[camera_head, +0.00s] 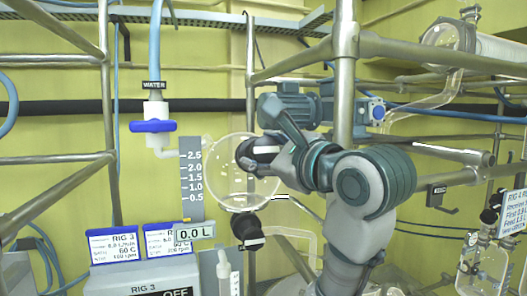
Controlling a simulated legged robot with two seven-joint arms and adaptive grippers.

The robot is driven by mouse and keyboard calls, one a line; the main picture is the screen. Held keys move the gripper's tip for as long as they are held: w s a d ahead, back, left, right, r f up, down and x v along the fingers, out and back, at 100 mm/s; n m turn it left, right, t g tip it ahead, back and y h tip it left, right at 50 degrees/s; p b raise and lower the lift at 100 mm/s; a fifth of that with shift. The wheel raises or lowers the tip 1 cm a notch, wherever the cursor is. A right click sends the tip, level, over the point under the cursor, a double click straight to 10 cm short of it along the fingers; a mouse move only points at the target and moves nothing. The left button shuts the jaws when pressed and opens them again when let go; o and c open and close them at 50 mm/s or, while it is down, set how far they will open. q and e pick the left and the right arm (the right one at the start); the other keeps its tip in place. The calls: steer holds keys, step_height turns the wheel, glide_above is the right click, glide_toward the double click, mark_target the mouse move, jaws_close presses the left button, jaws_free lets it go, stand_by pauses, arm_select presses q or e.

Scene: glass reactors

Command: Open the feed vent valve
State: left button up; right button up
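My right gripper (258,152) is in front of the clear round glass feed vessel (228,183), at its upper right. Its dark fingers point left and overlap the glass in the picture. I cannot tell whether they touch anything or how far apart they are. I cannot clearly make out a vent valve; the gripper and arm cover the right part of the vessel and the area just beside it. A black-handled valve (247,230) sits below the vessel. My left gripper is not in view.
A blue-handled water valve (153,126) hangs at left beside a scale plate (192,180). A 0.0 L display (196,232) and rig labels (113,245) stand below. Metal frame bars (345,75) rise close behind my arm. A glass bottle (483,268) is at lower right.

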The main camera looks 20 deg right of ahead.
steer(key=shift+w+f, duration=0.1)
steer(key=shift+f, duration=0.05)
steer(key=c, duration=0.4)
steer(key=shift+n, duration=0.4)
steer(key=shift+c, duration=0.2)
